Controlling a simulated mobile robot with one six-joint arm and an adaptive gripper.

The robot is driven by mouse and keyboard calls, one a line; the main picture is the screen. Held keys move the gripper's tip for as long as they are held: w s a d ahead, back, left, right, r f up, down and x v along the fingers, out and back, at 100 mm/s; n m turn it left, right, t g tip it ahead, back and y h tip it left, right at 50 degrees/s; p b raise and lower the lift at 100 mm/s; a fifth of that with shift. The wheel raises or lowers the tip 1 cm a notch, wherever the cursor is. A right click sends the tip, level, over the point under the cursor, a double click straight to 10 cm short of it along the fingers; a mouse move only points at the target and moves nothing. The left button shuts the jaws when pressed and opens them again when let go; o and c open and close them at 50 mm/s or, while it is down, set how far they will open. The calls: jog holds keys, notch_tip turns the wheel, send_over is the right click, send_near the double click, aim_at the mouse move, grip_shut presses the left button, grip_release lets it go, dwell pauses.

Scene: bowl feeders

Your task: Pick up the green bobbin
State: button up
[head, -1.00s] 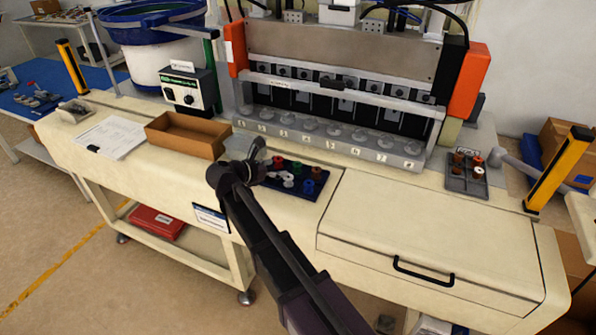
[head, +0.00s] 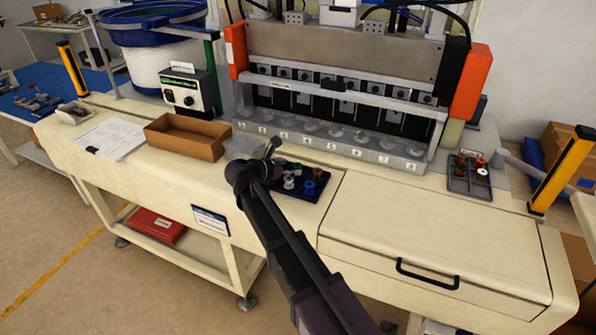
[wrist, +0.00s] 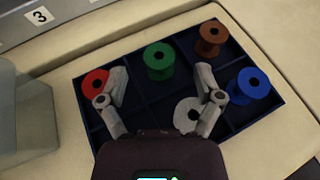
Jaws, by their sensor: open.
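The green bobbin (wrist: 159,61) stands in a compartment of the dark blue tray (wrist: 75,103) in the wrist view, in the row farther from my gripper. My gripper (wrist: 162,75) is open over the tray, its fingers spread with nothing between the pads. The green bobbin lies just beyond the fingertips, roughly centred between them. A red bobbin (wrist: 95,84) is beside the left finger, partly hidden by it. A brown bobbin (wrist: 211,38) is at the far right.
An empty brown box (head: 187,138) and a clear container (head: 243,146) stand left of the tray. The machine (head: 340,115) with numbered stations rises behind it. A second tray (head: 468,176) with bobbins is at the right. The cream cover (head: 430,220) beside the tray is clear.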

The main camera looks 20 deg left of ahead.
aim_at(296, 166)
jog(key=shift+b+x, duration=0.55)
jog(key=shift+x, duration=1.2)
jog(key=c, duration=1.1)
